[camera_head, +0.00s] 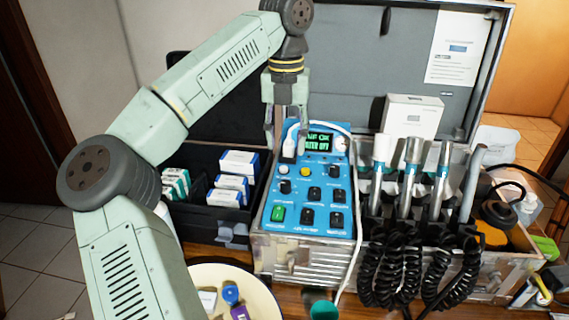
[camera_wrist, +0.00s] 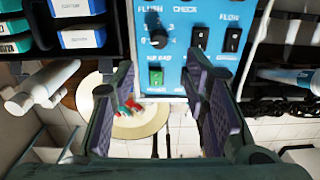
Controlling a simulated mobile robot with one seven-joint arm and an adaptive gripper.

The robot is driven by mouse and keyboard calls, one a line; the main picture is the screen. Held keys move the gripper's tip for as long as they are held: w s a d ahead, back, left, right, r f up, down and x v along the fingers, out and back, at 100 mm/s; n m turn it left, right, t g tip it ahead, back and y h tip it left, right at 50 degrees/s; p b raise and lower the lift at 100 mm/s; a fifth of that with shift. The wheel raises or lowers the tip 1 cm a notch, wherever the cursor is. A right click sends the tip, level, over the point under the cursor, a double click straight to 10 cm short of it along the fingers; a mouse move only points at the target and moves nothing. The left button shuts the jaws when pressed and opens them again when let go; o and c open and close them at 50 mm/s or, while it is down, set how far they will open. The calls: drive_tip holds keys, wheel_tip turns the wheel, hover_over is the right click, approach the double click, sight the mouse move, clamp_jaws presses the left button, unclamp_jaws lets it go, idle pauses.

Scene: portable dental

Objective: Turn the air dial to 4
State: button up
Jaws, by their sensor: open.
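The blue control panel (camera_head: 312,222) stands in the middle of the open case in the head view. A small black dial (camera_head: 285,187) sits on its left side above a green switch (camera_head: 277,214). In the wrist view this dial (camera_wrist: 158,38) has numbers around it and a label below that seems to read "AIR BAR". I cannot read its setting clearly. My gripper (camera_head: 288,140) is above the upper part of the panel. In the wrist view my gripper (camera_wrist: 160,75) is open and empty, with the dial beyond its fingertips, apart from them.
A green-lit display (camera_head: 319,140) reads "AIR OK" and "WATER OFF". Several handpieces (camera_head: 410,170) with coiled black hoses stand on the right. A compartment of boxes (camera_head: 228,190) lies left. A round cream tray (camera_head: 258,285) is in front.

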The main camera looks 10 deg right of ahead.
sight(285, 183)
wheel_tip(285, 183, down, 11)
drive_tip(key=shift+r+p, duration=0.2)
drive_tip(key=shift+p, duration=0.85)
drive_tip(key=shift+c, duration=0.2)
clamp_jaws()
